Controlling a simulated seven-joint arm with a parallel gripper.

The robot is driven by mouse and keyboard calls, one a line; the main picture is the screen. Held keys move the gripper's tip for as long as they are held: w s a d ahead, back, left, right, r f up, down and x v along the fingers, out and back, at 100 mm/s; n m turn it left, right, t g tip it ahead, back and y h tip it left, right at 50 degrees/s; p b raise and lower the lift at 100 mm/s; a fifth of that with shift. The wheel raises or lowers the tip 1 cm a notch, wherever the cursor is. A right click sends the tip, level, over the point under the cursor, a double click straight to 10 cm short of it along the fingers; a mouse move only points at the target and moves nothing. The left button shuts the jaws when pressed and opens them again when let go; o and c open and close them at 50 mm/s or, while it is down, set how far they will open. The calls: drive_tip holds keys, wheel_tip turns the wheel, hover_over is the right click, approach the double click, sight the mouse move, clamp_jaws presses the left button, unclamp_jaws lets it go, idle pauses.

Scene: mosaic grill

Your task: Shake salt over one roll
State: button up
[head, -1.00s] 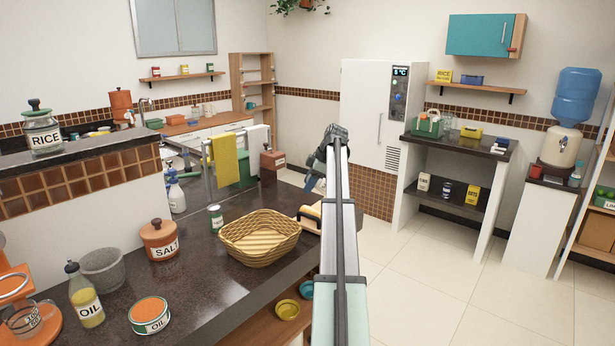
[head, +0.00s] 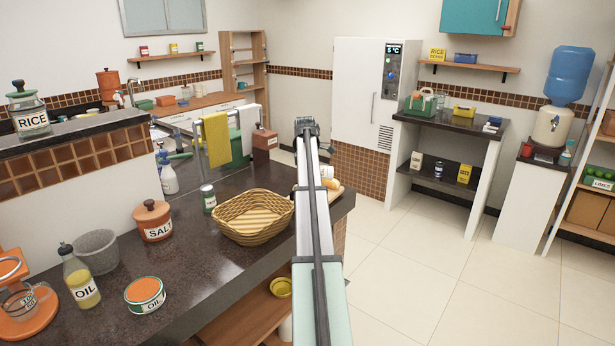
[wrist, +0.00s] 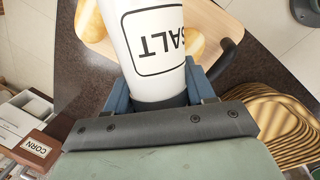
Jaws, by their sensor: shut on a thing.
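My gripper (wrist: 158,90) is shut around one end of a white salt shaker (wrist: 155,35) with a black-lettered SALT label and a dark band. The lettering is upside down in the wrist view. The shaker's far end is out of that view, over or close to golden rolls (wrist: 182,40) on a wooden board (wrist: 222,35). In the head view a white part of the shaker (head: 327,171) shows just right of my arm, above a roll (head: 334,185) at the counter's far end. My arm hides the gripper and most of the board there. No falling salt is visible.
A wicker basket (head: 240,235) stands on the dark counter left of the board. A small can (head: 208,198), a terracotta SALT jar (head: 153,221), an orange tin (head: 145,294) and an oil bottle (head: 80,278) stand further left. Open floor lies right of the counter.

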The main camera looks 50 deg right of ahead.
drive_tip(key=g+h, duration=0.2)
drive_tip(key=r+g+h, duration=0.1)
drive_tip(key=shift+s+d+n+g+h, duration=0.25)
drive_tip(key=shift+n+g+h, duration=0.05)
drive_tip(key=shift+g+h, duration=0.1)
drive_tip(key=shift+s+d, duration=0.1)
idle(0.7)
